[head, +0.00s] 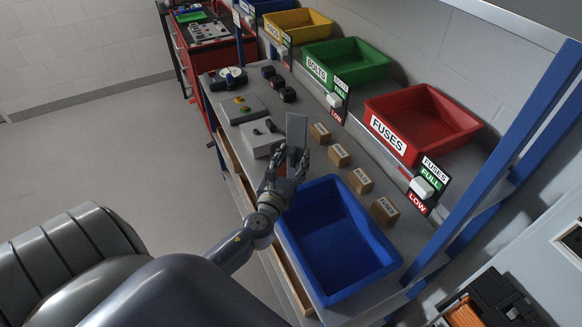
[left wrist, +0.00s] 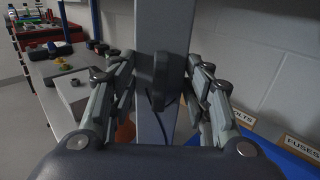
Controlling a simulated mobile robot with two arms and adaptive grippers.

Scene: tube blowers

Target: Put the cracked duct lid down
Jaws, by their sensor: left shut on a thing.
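The duct lid (head: 296,129) is a flat, narrow grey plate. My left gripper (head: 287,168) is shut on it and holds it up over the workbench, between the grey boxes and the blue bin. In the left wrist view the lid (left wrist: 165,40) stands upright between the fingers of the gripper (left wrist: 162,80), with a raised grip near the middle. Dark lines that look like a crack show on its lower part. The lid's lower end is hidden behind the gripper. My right gripper is not in view.
On the workbench (head: 408,230) a blue bin (head: 340,240) stands at the front, beside several labelled wooden blocks (head: 362,181). Grey control boxes (head: 262,137) stand farther back. Red (head: 440,115), green and yellow bins line the wall side. Clear bench strips are narrow.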

